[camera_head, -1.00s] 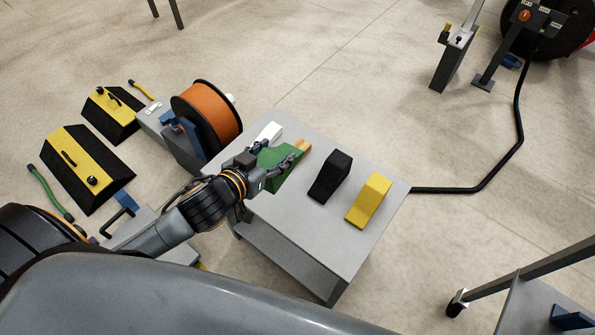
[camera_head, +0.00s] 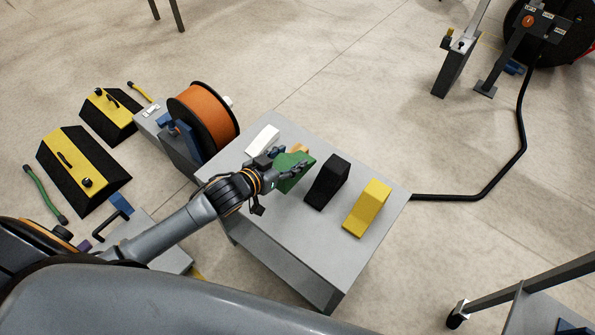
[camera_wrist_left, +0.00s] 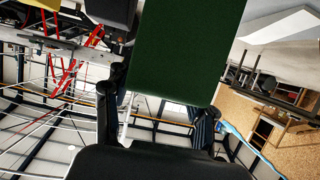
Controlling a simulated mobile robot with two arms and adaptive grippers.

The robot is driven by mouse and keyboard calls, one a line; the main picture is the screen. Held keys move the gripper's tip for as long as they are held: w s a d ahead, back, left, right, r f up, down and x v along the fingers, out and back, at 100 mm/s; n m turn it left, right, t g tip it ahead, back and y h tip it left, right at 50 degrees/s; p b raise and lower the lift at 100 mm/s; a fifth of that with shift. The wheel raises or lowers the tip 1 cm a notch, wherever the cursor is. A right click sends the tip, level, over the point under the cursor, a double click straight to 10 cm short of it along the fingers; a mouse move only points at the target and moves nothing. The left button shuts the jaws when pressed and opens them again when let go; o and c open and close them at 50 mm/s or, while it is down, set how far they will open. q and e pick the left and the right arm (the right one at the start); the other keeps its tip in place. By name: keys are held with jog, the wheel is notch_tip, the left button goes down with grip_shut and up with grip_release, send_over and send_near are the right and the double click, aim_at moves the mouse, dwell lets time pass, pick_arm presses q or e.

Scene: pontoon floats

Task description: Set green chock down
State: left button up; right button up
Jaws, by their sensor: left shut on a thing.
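The green chock (camera_head: 294,173) is a wedge held in my left gripper (camera_head: 282,162), which is shut on it. Both are over the grey table (camera_head: 285,235), left of the black chock. I cannot tell whether the green chock touches the tabletop. In the left wrist view the green chock (camera_wrist_left: 188,45) fills the upper middle, between the two fingers (camera_wrist_left: 160,115). My right gripper is not in view.
On the table stand a white chock (camera_head: 263,140), a black chock (camera_head: 327,182) and a yellow chock (camera_head: 368,208). A wooden-coloured block (camera_head: 300,150) is partly hidden behind the green chock. An orange reel (camera_head: 205,115) stands just left of the table. The table's front part is clear.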

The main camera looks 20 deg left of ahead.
pick_arm(q)
jog(key=shift+w+d+f, duration=0.2)
jog(key=shift+d+f, duration=0.25)
jog(key=shift+f, duration=0.05)
jog(key=shift+w+d+f, duration=0.2)
jog(key=shift+d+f, duration=0.2)
jog(key=shift+f, duration=0.05)
jog(key=shift+w+d+f+b, duration=0.1)
jog(key=shift+d+f+b, duration=0.1)
jog(key=shift+f, duration=0.75)
jog(key=shift+d+f+b, duration=0.1)
jog(key=shift+f+b, duration=0.05)
jog(key=shift+f, duration=0.75)
jog(key=shift+f, duration=0.1)
jog(key=o, duration=1.6)
jog(key=shift+c, duration=0.2)
